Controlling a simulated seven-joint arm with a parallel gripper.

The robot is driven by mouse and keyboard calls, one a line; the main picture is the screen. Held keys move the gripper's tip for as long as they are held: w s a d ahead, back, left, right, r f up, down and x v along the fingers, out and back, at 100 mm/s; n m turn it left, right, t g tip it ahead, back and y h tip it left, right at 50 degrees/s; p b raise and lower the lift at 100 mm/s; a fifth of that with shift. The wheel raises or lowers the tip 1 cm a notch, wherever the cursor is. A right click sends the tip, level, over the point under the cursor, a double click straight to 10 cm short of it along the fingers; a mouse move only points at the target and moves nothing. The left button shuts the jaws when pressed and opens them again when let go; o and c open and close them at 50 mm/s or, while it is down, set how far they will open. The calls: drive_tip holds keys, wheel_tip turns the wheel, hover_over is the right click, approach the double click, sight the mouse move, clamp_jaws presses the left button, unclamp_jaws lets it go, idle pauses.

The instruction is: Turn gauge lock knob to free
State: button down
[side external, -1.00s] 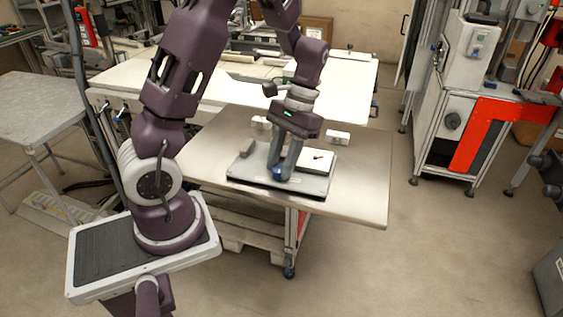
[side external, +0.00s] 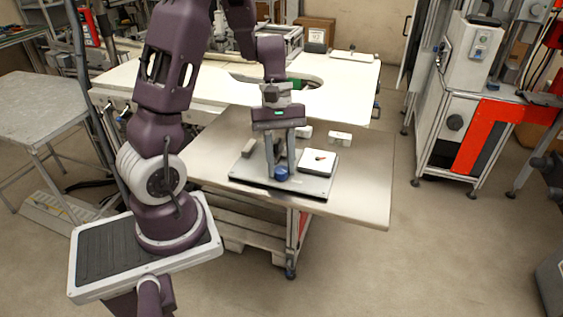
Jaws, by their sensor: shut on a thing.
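A white square panel (side external: 312,168) with a small dark and red mark, perhaps a pointer, lies on the plate to the right of the knob. Markings for the knob's setting cannot be read.
A grey block (side external: 249,148) is at the plate's back left. Small white blocks (side external: 340,138) stand on the metal table (side external: 365,190) behind the plate. The table's right side is clear. A white workbench (side external: 345,95) stands behind.

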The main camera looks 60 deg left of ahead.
drive_tip(key=shift+n+t, duration=0.7)
drive_tip(key=shift+n, duration=1)
drive_tip(key=c, duration=1.1)
unclamp_jaws()
drive_tip(key=shift+r, duration=0.15)
drive_tip(key=v, duration=0.7)
drive_tip(key=shift+s+a, duration=0.1)
drive_tip(key=shift+s, duration=0.05)
